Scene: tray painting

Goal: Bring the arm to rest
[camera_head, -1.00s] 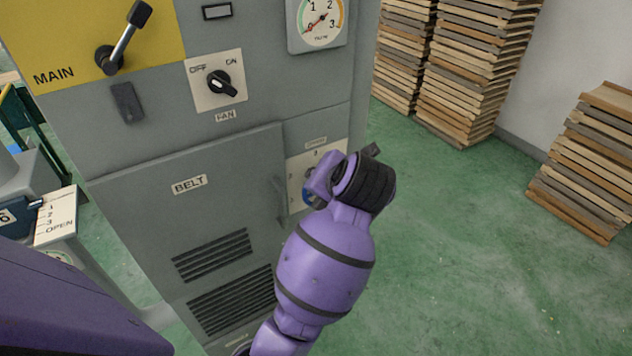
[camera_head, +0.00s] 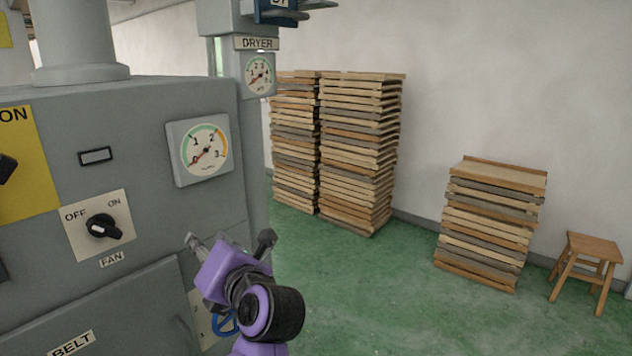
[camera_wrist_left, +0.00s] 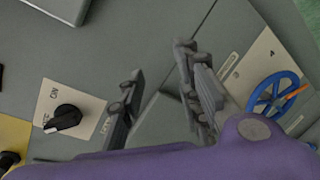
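My left gripper (camera_head: 230,242) is in front of the right part of the grey cabinet (camera_head: 150,260), with its two fingers spread apart. In the left wrist view the gripper (camera_wrist_left: 160,100) is open, with only cabinet surface between the fingers and nothing held. A blue handwheel (camera_head: 225,322) is partly hidden behind my left wrist. In the left wrist view the handwheel (camera_wrist_left: 272,95) lies to the right of the fingers, apart from them. My right gripper is not in view.
The cabinet has a FAN knob (camera_head: 103,227) and a round gauge (camera_head: 203,150). A DRYER gauge (camera_head: 260,75) is behind. Tall board stacks (camera_head: 355,150), a lower stack (camera_head: 490,225) and a wooden stool (camera_head: 588,262) stand by the wall. Green floor (camera_head: 350,300) is clear.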

